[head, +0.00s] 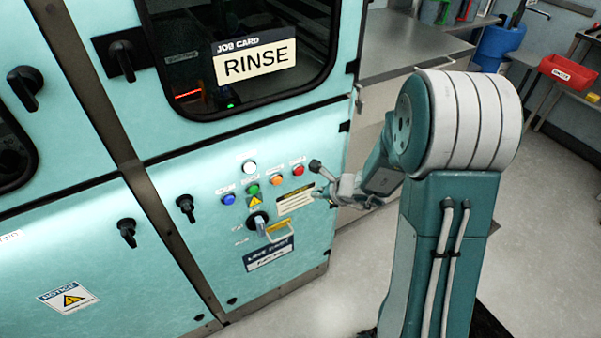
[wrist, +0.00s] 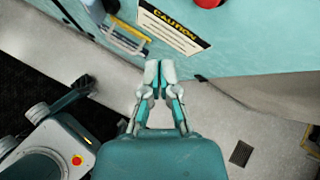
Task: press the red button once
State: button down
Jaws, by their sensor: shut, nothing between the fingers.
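The red button (head: 298,170) is at the right end of a row of coloured buttons on the teal cabinet panel. In the wrist view a red round part (wrist: 208,2), which looks like the same button, is cut by the top edge. My gripper (head: 319,191) is just right of and below the button in the head view. In the wrist view my gripper (wrist: 160,70) has its fingertips together and empty, below the caution label (wrist: 172,28). The fingertips appear apart from the button.
Orange (head: 275,180), green (head: 253,189), blue (head: 228,199) and white (head: 250,166) buttons sit close by. A black handle (head: 315,165) is right of the red button. A rotary switch (head: 258,222) and a metal loop (head: 280,232) stick out below.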

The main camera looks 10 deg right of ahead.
jog(key=shift+w+a, duration=0.3)
jog(key=shift+w, duration=0.6)
jog(key=shift+w+a, duration=0.3)
jog(key=shift+w, duration=0.55)
jog(key=shift+w+a, duration=0.3)
jog(key=shift+w, duration=0.6)
jog(key=shift+w, duration=0.1)
jog(key=shift+w+a, duration=0.1)
jog(key=shift+w, duration=0.15)
jog(key=shift+w+a+r, duration=0.1)
jog(key=shift+w, duration=0.35)
jog(key=shift+s, duration=0.1)
jog(key=shift+s+d, duration=0.2)
jog(key=shift+s, duration=0.55)
jog(key=shift+s, duration=0.1)
jog(key=s, duration=0.1)
jog(key=s+d, duration=0.1)
jog(key=s, duration=0.2)
jog(key=shift+s+d, duration=0.3)
